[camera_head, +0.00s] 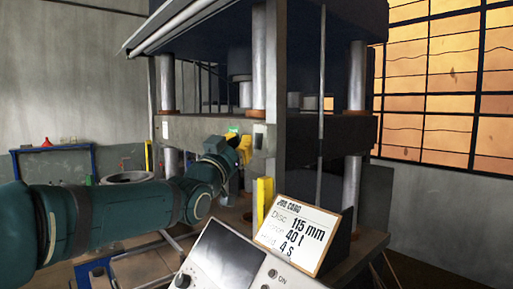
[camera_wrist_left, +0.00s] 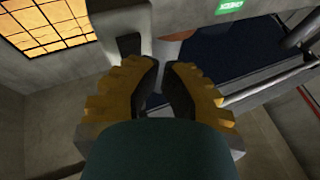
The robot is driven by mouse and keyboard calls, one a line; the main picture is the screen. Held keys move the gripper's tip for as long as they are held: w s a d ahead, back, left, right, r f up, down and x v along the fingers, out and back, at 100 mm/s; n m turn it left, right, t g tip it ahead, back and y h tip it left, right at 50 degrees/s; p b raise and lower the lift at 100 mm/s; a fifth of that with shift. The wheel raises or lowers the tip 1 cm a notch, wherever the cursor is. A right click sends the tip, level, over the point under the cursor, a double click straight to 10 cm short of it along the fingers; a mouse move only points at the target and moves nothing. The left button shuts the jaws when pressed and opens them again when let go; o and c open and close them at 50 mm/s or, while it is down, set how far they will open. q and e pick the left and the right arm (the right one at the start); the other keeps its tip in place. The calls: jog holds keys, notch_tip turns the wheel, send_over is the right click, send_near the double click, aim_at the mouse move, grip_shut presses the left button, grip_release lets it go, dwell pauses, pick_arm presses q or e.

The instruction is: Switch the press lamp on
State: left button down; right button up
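The press (camera_head: 210,130) is a large grey frame with pale steel columns. A small pale box (camera_head: 259,136) sits on its front upright, just right of my left gripper (camera_head: 243,150). I cannot tell whether this box is the lamp switch. In the left wrist view, a dark fitting (camera_wrist_left: 130,45) shows on a grey surface just beyond the left fingertip. My left gripper's yellow fingers, also in the wrist view (camera_wrist_left: 164,72), stand apart with a narrow empty gap. No contact is clear. No lit lamp is plain to see. My right gripper is out of view.
A console (camera_head: 230,255) with a knob and an "ON" label is at the bottom front. A job card (camera_head: 297,233) stands behind it. A green sign (camera_head: 232,129) is on the press by my gripper. A blue-framed table (camera_head: 55,165) is at the left.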

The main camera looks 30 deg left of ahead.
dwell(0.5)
pick_arm(q)
jog(key=shift+w+d+b, duration=0.15)
jog(key=shift+w+b, duration=0.25)
jog(key=shift+b, duration=0.05)
jog(key=shift+w+d+f, duration=0.1)
jog(key=shift+w+d, duration=0.05)
jog(key=shift+w, duration=0.15)
dwell(0.6)
jog(key=shift+s, duration=0.15)
jog(key=shift+s+a+b, duration=0.35)
jog(key=shift+s+b, duration=0.25)
jog(key=shift+b, duration=0.05)
